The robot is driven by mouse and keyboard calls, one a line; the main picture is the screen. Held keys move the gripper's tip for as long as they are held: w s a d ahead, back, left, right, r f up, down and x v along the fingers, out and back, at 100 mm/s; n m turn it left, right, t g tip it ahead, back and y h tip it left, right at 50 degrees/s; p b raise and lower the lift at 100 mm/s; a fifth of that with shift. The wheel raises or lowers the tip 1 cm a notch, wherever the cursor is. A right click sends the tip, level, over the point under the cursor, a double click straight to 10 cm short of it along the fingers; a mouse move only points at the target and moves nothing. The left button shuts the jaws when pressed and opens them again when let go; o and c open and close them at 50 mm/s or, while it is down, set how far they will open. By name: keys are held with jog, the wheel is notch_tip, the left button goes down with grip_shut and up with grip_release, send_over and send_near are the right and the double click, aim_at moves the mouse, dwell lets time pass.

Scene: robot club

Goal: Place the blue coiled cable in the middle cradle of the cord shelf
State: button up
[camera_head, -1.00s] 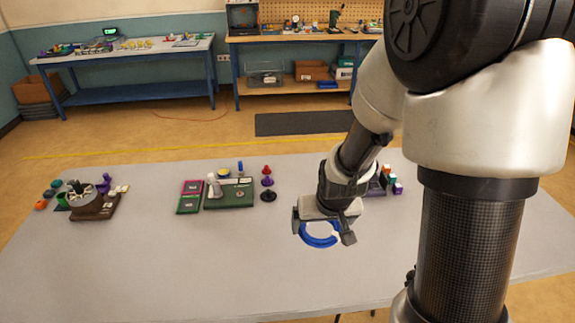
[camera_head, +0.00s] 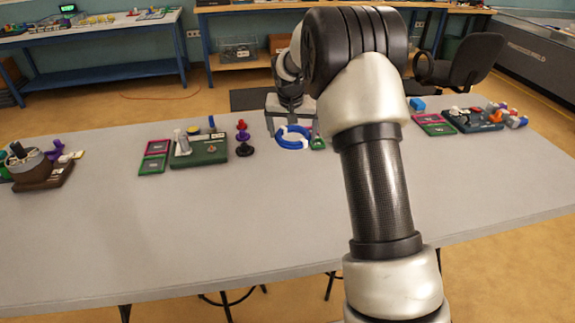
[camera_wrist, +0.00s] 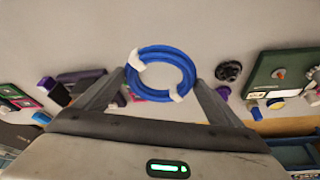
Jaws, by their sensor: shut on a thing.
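The blue coiled cable (camera_head: 292,146) has white ties and shows as a ring at the far side of the grey table (camera_head: 235,215). My gripper (camera_head: 292,130) is shut on it, and its body is partly hidden behind my arm. In the wrist view the coil (camera_wrist: 184,60) sits between the two fingers of my gripper (camera_wrist: 160,78), with its ring facing the camera. I cannot tell how far it is above the table. I cannot make out the cord shelf or its middle cradle in either view.
A black-and-purple stack (camera_head: 243,138) and a dark green base (camera_head: 205,150) stand left of the coil. A green item (camera_head: 318,143) is close to its right. A dark tray (camera_head: 472,121) with parts lies farther right. The front of the table is clear.

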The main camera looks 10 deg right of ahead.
notch_tip(320, 180, down, 9)
jog(key=shift+r+b, duration=0.2)
jog(key=shift+b, duration=0.55)
jog(key=shift+f, duration=0.15)
jog(key=o, duration=1)
